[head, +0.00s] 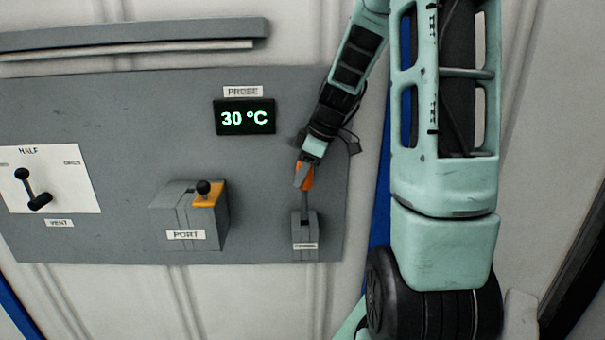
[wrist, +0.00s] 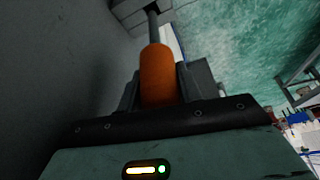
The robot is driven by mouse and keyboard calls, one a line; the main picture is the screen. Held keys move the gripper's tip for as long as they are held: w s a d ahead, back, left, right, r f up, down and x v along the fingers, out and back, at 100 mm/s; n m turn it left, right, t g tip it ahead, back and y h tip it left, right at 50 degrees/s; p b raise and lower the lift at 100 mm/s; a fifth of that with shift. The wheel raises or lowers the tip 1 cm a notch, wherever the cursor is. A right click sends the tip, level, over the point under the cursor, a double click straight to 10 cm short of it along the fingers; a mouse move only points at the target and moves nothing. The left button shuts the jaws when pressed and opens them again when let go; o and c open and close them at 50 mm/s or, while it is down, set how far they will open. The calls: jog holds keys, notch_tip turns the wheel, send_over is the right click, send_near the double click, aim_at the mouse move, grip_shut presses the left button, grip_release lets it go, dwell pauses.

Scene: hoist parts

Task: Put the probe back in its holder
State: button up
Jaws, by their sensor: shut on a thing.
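The probe has an orange handle (head: 306,177) and a thin grey rod that points down. My gripper (head: 303,176) is shut on the orange handle, at the right part of the grey panel. The holder (head: 305,237) is a small grey block with a label, right below my gripper. The rod's lower end meets the holder's top; how deep it sits inside cannot be told. In the wrist view the orange handle (wrist: 158,75) stands between my fingers, and its rod runs to the grey holder (wrist: 143,12) at the top.
The grey panel (head: 120,120) carries a display (head: 245,117) reading 30 °C under a PROBE label. A PORT box (head: 190,217) with a black knob on an orange plate stands left of the holder. A VENT lever (head: 36,192) is at far left.

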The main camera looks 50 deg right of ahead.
jog(key=shift+f+b, duration=1)
jog(key=shift+b, duration=0.85)
dwell(1.7)
jog(key=shift+f, duration=0.1)
jog(key=shift+f+b, duration=3.35)
jog(key=shift+b, duration=0.15)
jog(key=o, duration=1.1)
jog(key=shift+o, duration=0.2)
jog(key=shift+r, duration=0.1)
jog(key=b+v, duration=0.2)
jog(key=v, duration=1.5)
jog(key=shift+s+d+r, duration=0.1)
jog(key=shift+r, duration=0.05)
